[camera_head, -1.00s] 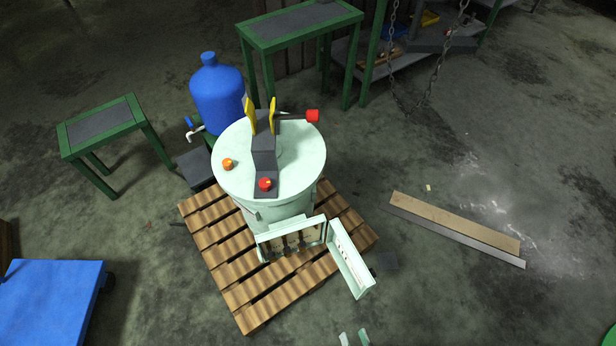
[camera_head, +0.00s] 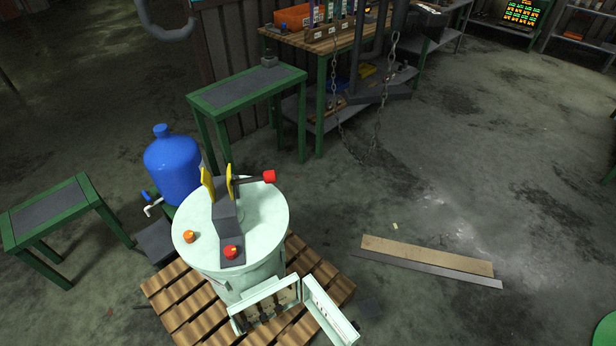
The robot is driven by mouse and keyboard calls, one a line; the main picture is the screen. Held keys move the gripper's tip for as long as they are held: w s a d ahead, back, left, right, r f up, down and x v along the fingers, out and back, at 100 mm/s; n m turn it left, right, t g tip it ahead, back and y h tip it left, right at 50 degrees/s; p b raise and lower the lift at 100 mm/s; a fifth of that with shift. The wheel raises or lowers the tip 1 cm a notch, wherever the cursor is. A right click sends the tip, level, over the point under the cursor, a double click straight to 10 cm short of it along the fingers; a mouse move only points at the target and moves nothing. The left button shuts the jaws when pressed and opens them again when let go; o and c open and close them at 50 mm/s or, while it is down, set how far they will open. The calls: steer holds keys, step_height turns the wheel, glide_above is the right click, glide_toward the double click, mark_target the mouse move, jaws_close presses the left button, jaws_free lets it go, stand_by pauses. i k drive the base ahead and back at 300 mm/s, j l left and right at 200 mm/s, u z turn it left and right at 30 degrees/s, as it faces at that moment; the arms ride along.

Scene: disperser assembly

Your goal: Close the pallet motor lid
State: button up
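The pale green motor drum (camera_head: 262,212) stands on a wooden pallet (camera_head: 168,300) at the lower left of the head view. A box (camera_head: 262,306) is fixed low on its front, and its inside with dark parts shows. The box's lid (camera_head: 330,312) stands swung open to the right, its lower end near the bottom edge of the picture. On the drum's top are a dark grey block (camera_head: 228,218) with yellow plates, a red knob and an orange knob. My gripper is not in view.
A blue water bottle (camera_head: 172,165) and a green-framed table (camera_head: 58,215) stand left of the drum. Another green table (camera_head: 245,88) and a workbench (camera_head: 325,38) stand behind. Planks (camera_head: 430,256) lie on the floor at right. Floor between drum and planks is mostly clear.

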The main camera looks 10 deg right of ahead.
mark_target(340, 331)
steer(key=z, duration=0.95)
steer(key=i+l+z, duration=0.2)
steer(key=i+z, duration=0.15)
steer(key=i, duration=0.2)
steer(key=i+z, duration=0.35)
steer(key=i, duration=2)
steer(key=i+u, duration=0.15)
steer(key=i, duration=0.3)
steer(key=i+l+u, duration=0.15)
steer(key=i, duration=0.3)
steer(key=i+l+u, duration=0.2)
steer(key=i, duration=0.25)
steer(key=u, duration=4.3)
